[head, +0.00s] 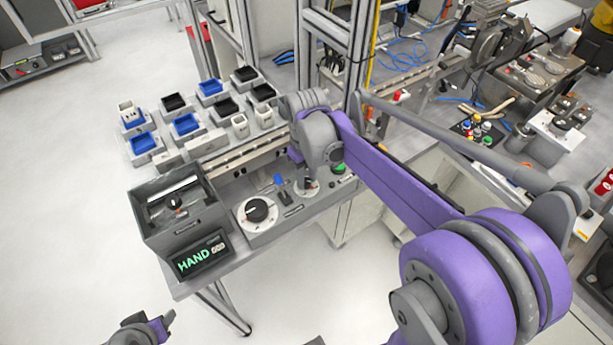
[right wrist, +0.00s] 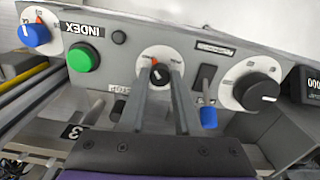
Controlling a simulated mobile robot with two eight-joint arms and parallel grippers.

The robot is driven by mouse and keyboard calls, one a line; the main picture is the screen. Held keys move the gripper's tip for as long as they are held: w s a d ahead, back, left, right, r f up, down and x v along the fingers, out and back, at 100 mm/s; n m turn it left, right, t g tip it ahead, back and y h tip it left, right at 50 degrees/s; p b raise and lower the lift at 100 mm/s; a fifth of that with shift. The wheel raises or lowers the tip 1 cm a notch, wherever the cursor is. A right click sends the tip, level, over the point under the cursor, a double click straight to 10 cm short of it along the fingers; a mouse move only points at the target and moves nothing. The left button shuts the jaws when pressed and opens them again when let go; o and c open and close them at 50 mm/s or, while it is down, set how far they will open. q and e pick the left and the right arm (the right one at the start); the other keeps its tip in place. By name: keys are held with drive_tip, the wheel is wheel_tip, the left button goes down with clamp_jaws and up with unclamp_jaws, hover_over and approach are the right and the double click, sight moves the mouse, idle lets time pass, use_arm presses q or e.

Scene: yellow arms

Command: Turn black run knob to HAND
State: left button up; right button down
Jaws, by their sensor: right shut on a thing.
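The black run knob (right wrist: 160,76) sits on a white round dial with red marks, in the middle of the right wrist view. My right gripper (right wrist: 159,80) has its two grey fingers on either side of this knob and is shut on it. In the head view my right gripper (head: 308,182) reaches down to the panel, hiding most of the small knob. A display (head: 201,256) at the panel's left end reads HAND in green letters. A grey and purple part of my left arm shows at the bottom edge; its jaws cannot be made out.
A large black knob (head: 257,211) on a white dial and a blue-tipped lever (head: 280,181) sit left of my gripper. A green button (right wrist: 83,57) and blue knob (right wrist: 35,33) are on the other side. An open grey box (head: 178,208) and small trays stand behind.

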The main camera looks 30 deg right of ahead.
sight(306, 181)
drive_tip(key=shift+n, duration=0.7)
drive_tip(key=c, duration=0.6)
unclamp_jaws()
wheel_tip(306, 181, up, 11)
drive_tip(key=shift+p, duration=0.3)
drive_tip(key=shift+f, duration=0.1)
drive_tip(key=s+a+f+m+t, duration=0.1)
drive_tip(key=s+a+f+t, duration=0.1)
drive_tip(key=s+f, duration=0.4)
drive_tip(key=s+a+f+m+t, duration=0.2)
drive_tip(key=s+a+f, duration=0.3)
drive_tip(key=s, duration=0.3)
drive_tip(key=shift+s+f+t, duration=0.3)
drive_tip(key=shift+f+t, duration=0.5)
